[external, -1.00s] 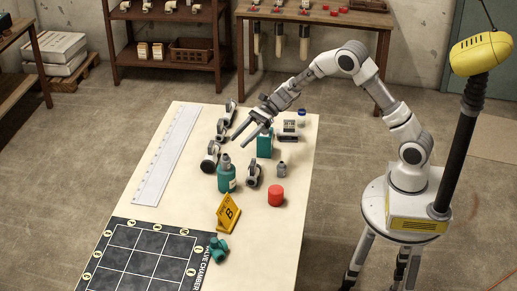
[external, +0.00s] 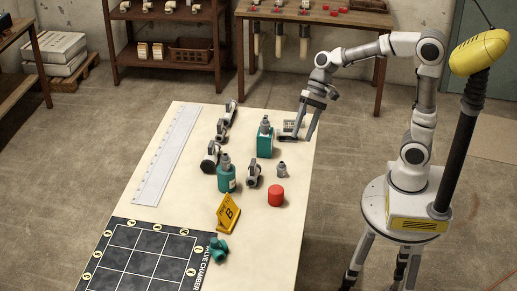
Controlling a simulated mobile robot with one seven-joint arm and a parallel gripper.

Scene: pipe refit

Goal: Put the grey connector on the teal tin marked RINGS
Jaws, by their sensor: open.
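The teal tin (external: 265,145) stands upright near the far right part of the table; its marking is too small to read. A small grey piece (external: 265,125), which looks like the grey connector, sits on top of the tin. My gripper (external: 304,138) is open and empty, pointing down to the right of the tin, apart from it. It is beside a grey block-like item (external: 287,126) and partly covers the view behind it.
A teal bottle (external: 226,178), a small grey fitting (external: 282,170) and a red cylinder (external: 276,196) stand nearby. Several grey pipe parts lie left of the tin. The table's right edge is clear.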

